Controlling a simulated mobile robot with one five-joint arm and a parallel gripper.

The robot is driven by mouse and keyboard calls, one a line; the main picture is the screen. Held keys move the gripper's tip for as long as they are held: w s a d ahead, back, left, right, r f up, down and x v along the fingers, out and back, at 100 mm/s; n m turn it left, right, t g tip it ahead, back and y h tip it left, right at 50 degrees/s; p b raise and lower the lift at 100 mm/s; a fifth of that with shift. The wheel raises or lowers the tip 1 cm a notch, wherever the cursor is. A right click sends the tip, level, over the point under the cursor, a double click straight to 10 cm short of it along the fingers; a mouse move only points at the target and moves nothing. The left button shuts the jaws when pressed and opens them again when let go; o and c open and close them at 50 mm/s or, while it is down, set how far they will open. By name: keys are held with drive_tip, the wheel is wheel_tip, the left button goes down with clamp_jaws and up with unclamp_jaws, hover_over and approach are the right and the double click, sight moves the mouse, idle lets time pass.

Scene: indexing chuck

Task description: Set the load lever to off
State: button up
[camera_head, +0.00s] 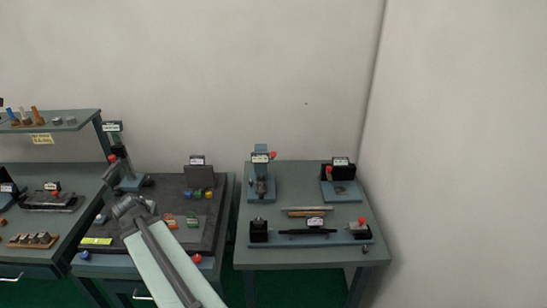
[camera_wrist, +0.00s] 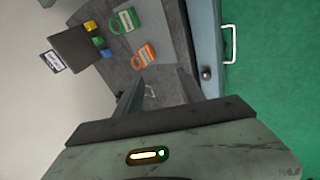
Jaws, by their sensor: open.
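The load lever cannot be told for certain, because the small labels are not readable. Red-knobbed fixtures stand on the right table: one at the back left (camera_head: 262,172), one at the back right (camera_head: 338,172) and one at the front right (camera_head: 361,226). A post with a red knob (camera_head: 113,158) stands behind my arm on the middle bench. My gripper (camera_head: 126,205) is over the middle bench, apart from the right table. In the wrist view its two fingers (camera_wrist: 160,90) are spread, with nothing seen between them.
A left bench (camera_head: 60,220) carries small parts under a shelf (camera_head: 50,120). A gap separates the middle bench and the right table (camera_head: 300,259).

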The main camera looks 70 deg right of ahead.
drive_tip(key=s+d+r+n+h, duration=0.1)
drive_tip(key=s+d+r+h, duration=0.1)
drive_tip(key=s+d, duration=0.6)
drive_tip(key=s+d+r+n+h, duration=0.2)
drive_tip(key=s+d, duration=0.1)
drive_tip(key=d, duration=1)
drive_tip(key=n+g+h+b, duration=0.1)
drive_tip(key=n+h+b, duration=0.1)
drive_tip(key=n+h, duration=0.3)
approach(273, 155)
drive_tip(key=d, duration=0.3)
drive_tip(key=x, duration=0.2)
drive_tip(key=b+x, duration=0.1)
drive_tip(key=x, duration=0.2)
drive_tip(key=b+x, duration=0.1)
drive_tip(key=x, duration=0.2)
drive_tip(key=shift+w+a+f, duration=0.2)
drive_tip(key=shift+w+f, duration=0.1)
drive_tip(key=shift+f, duration=0.05)
drive_tip(key=shift+c, duration=0.4)
drive_tip(key=shift+a, duration=0.1)
clamp_jaws()
drive_tip(key=shift+g, duration=0.3)
drive_tip(key=shift+s+f, duration=0.1)
drive_tip(key=shift+s, duration=0.05)
